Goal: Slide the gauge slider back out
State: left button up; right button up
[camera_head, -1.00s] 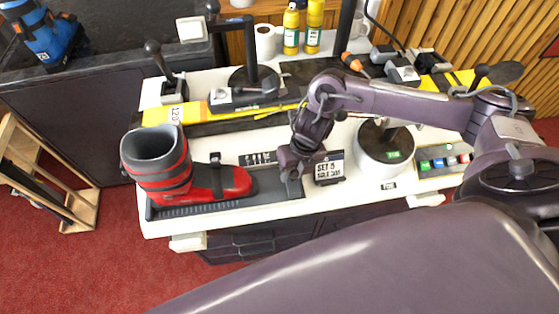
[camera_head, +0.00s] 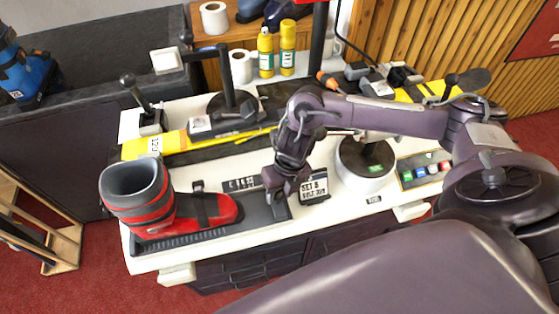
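The boot gauge is a long dark tray (camera_head: 180,241) along the bench's front edge, in the head view. A red and grey ski boot (camera_head: 137,195) stands in it, toe to the right. My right gripper (camera_head: 278,204) points down at the tray's right end, at a grey block that I take for the gauge slider (camera_head: 280,212). A short gap lies between the boot toe and this block. The gripper hides part of the block, and I cannot tell whether its fingers are closed on it. My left gripper is out of view.
A yellow ski (camera_head: 180,140) lies behind the tray. Bottles (camera_head: 266,52) stand at the back.

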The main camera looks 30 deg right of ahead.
notch_tip(320, 180, up, 7)
jog(key=d, duration=0.1)
jog(key=shift+d, duration=0.15)
dwell(0.5)
